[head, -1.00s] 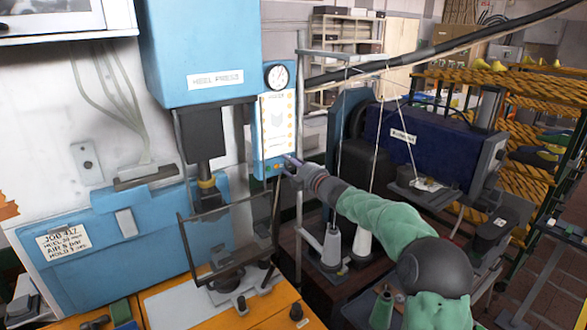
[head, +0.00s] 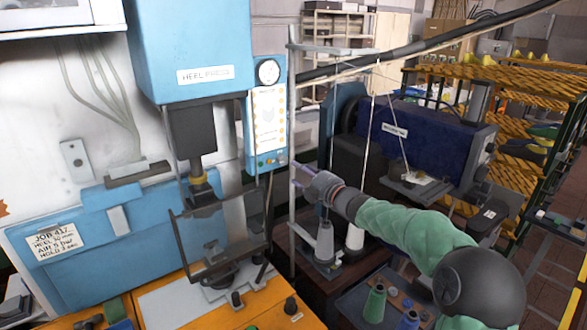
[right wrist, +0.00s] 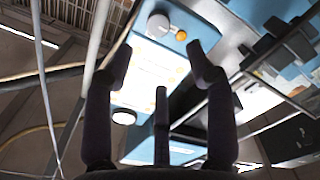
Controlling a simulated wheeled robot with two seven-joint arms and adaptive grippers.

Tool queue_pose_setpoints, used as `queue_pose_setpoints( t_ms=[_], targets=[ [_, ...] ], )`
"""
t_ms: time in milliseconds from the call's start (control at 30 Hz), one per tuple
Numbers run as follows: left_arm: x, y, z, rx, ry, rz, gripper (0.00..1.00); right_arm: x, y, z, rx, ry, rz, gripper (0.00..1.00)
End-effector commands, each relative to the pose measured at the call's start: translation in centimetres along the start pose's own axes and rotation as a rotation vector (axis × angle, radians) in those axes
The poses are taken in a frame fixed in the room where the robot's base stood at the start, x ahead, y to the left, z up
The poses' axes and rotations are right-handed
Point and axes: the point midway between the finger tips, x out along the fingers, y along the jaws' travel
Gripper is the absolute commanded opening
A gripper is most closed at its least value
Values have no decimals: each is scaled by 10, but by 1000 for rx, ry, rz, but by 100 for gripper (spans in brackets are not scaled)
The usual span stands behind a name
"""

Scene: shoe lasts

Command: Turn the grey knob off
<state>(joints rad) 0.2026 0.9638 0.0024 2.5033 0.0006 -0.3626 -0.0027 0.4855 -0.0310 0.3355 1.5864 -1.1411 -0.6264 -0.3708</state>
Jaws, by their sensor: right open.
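The blue control panel (head: 251,130) of the heel press has a white face, with a row of small controls along its bottom edge. In the right wrist view a round pale grey knob (right wrist: 158,25) sits beside a small orange button (right wrist: 181,36). My right gripper (head: 296,177) is open and empty, just right of and below the panel's lower corner, apart from it. In the right wrist view its spread fingers (right wrist: 160,58) frame the panel face, with the knob beyond the fingertips. The knob's setting cannot be made out. My left gripper is not in view.
A round gauge (head: 268,72) tops the panel. The press's clear guard (head: 215,240) stands left of my right gripper. Thread cones and a dark blue machine (head: 430,140) stand to the right. Thin upright cords run near my arm.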

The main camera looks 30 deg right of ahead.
Motion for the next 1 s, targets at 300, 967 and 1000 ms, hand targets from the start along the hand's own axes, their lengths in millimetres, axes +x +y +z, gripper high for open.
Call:
queue_pose_setpoints(
  t_ms=[300, 967, 1000],
  targets=[
    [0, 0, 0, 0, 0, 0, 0, -26, 0, -1, -1, 2, 0, 56],
    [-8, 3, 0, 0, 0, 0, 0, -27, 7, -4, -1, 2, 0, 56],
    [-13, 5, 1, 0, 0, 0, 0, -27, 12, -7, -1, 2, 0, 56]
  ],
)
